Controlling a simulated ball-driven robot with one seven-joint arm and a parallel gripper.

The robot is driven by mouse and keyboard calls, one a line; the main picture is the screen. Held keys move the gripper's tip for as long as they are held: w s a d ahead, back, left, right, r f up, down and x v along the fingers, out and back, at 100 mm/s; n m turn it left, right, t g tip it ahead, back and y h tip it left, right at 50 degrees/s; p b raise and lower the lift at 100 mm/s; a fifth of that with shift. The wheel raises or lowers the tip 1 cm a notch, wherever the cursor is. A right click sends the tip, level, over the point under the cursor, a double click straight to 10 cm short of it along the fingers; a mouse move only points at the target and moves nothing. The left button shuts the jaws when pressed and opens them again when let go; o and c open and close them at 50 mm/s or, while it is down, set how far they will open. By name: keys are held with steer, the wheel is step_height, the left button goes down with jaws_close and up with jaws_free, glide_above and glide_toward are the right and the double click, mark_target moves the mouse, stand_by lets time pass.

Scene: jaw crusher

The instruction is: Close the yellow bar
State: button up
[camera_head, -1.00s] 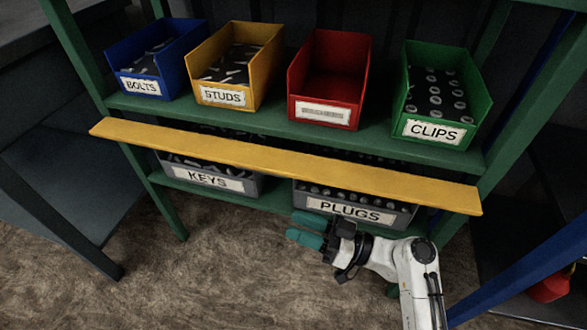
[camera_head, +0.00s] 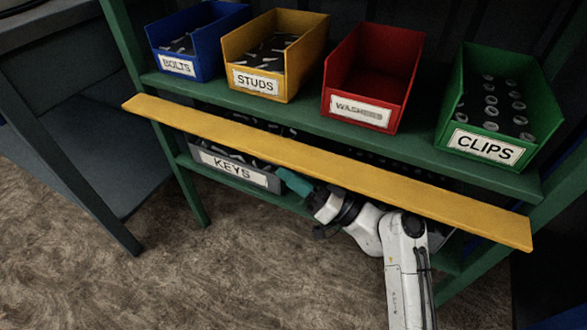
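The yellow bar (camera_head: 330,168) is a long flat plank across the front of the green shelf rack, below the shelf with the bins. It slopes down to the right in the picture. My gripper (camera_head: 292,183) has teal fingers and is just under and behind the bar's middle, between the KEYS bin (camera_head: 237,174) and my white wrist. One teal finger shows; the rest is hidden by the bar and wrist, so I cannot tell if it is open. Contact with the bar is unclear.
On the green shelf (camera_head: 300,122) stand a blue BOLTS bin (camera_head: 205,62), a yellow STUDS bin (camera_head: 262,96), an empty-looking red WASHERS bin (camera_head: 366,112) and a green CLIPS bin (camera_head: 490,152). A dark bench (camera_head: 60,110) stands left. The brown floor in front is clear.

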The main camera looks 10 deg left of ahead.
steer(key=shift+w+a+r, duration=0.15)
steer(key=shift+a, duration=0.2)
steer(key=shift+c, duration=0.2)
jaws_close()
